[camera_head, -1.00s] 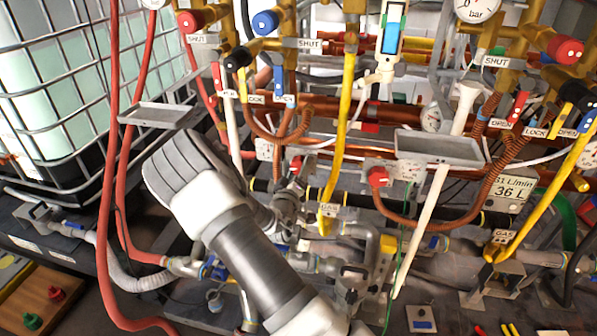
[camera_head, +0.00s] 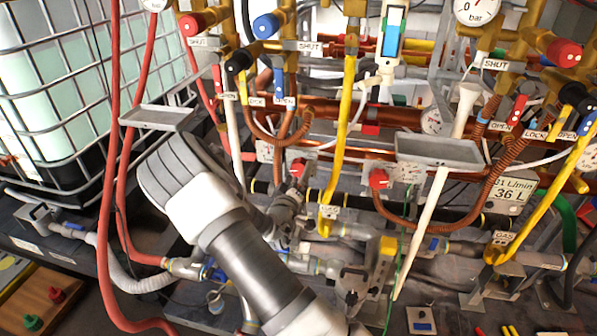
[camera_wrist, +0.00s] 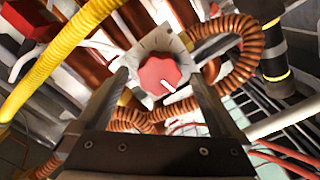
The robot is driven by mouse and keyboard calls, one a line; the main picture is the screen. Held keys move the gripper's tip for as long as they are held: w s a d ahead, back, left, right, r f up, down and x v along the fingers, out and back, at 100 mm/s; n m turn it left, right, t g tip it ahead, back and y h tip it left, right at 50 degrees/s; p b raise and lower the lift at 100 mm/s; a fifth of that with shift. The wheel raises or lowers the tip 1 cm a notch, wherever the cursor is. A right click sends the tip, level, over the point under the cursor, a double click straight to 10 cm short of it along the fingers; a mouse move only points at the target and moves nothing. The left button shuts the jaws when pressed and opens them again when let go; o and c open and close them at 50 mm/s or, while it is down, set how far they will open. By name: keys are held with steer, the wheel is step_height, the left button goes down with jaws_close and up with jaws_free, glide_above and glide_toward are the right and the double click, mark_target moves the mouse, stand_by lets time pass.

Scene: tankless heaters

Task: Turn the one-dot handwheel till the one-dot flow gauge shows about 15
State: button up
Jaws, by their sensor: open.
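In the wrist view a red lobed handwheel (camera_wrist: 160,75) with a white pointer mark sits on a pale plate (camera_wrist: 153,42). My gripper (camera_wrist: 160,80) is open, with one finger to each side of the wheel; I cannot tell whether they touch it. The head view shows two small red handwheels, one at the middle (camera_head: 297,168) and one further right (camera_head: 378,179). My gripper is not clear in the head view.
Orange corrugated hose (camera_wrist: 237,50) curls closely around the wheel. A yellow hose (camera_wrist: 58,58) runs at the left. In the head view, grey trays (camera_head: 440,152) (camera_head: 157,117), white pipes and a yellow hose (camera_head: 343,130) crowd the space near the wheels. A caged tank (camera_head: 60,80) stands at left.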

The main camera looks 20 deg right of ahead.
steer(key=p+v, duration=0.3)
steer(key=v, duration=1.3)
steer(key=shift+w, duration=0.1)
steer(key=w+a+r+m+g+y, duration=0.2)
steer(key=a+r+m+g+y, duration=0.3)
steer(key=a+y, duration=0.15)
steer(key=s+a+r+n+g+y, duration=0.1)
steer(key=s+a+r+g+y, duration=0.1)
steer(key=s+r+y, duration=0.6)
steer(key=s+d+r+n+g+h, duration=0.1)
steer(key=s+d+r+h, duration=0.15)
steer(key=s+r, duration=0.45)
steer(key=s+d+r+g+h, duration=0.1)
steer(key=s+d+r+h, duration=0.2)
steer(key=s, duration=0.7)
step_height(320, 180, up, 23)
steer(key=y+p, duration=0.1)
steer(key=p, duration=2.1)
steer(key=shift+s, duration=0.3)
